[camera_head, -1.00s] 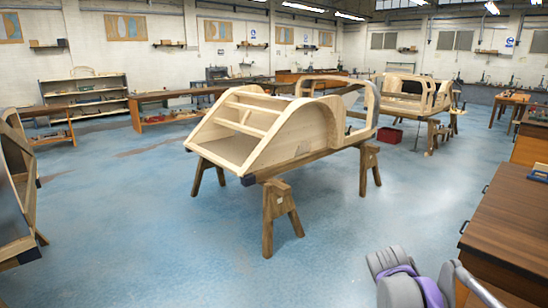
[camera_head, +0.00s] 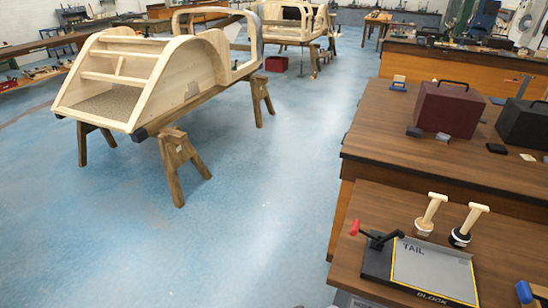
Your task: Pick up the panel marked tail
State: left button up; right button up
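The grey panel (camera_head: 432,270) marked TAIL lies flat on a dark block (camera_head: 415,293) marked BLOCK, on the near wooden bench at the lower right. A thin yellow border shows around part of the panel. A black clamp (camera_head: 378,241) with a red-tipped handle (camera_head: 355,228) stands at the block's far left corner, close to the panel's left edge. I cannot tell whether the clamp presses on the panel. Neither of my grippers shows in the head view.
Two tools with pale wooden handles (camera_head: 431,211) (camera_head: 467,224) stand just behind the panel. A blue-ended tool (camera_head: 524,292) lies right of it. A maroon case (camera_head: 452,109) sits on the higher bench behind. A wooden bodyframe (camera_head: 150,75) stands on trestles at left. Blue floor between is clear.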

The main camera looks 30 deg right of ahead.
aim_at(437, 269)
jog(key=z, duration=0.4)
jog(key=i+l+z, duration=0.1)
jog(key=z, duration=1.15)
jog(key=i, duration=0.05)
